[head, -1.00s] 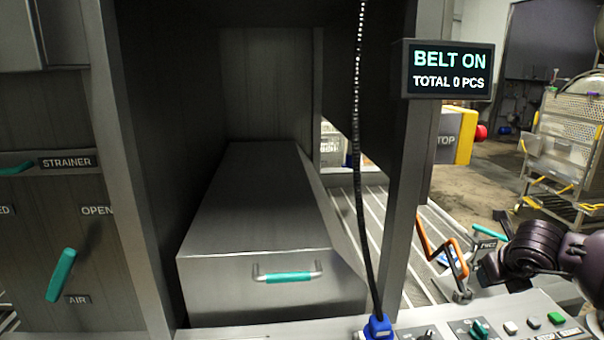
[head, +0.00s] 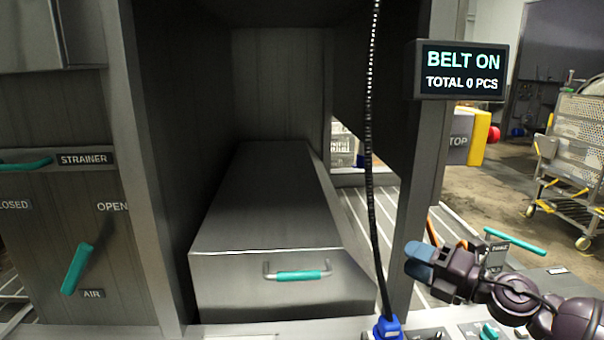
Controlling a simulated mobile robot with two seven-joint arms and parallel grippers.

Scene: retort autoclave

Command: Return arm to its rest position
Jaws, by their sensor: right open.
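My right gripper (head: 420,262) comes in from the lower right, with its bluish fingertips beside the dark upright post. It appears empty, and it is apart from the cable and the drawer handle. My dark purple right arm reaches in low over the control panel at the right edge. My left gripper and left arm are not in view.
A steel box (head: 270,215) with a teal handle (head: 297,275) fills the bay. A black cable (head: 369,150) hangs to a blue plug (head: 386,327). A display (head: 462,70) reads BELT ON, TOTAL 0 PCS. A teal lever (head: 77,268) is at left. A cart (head: 580,140) stands at back right.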

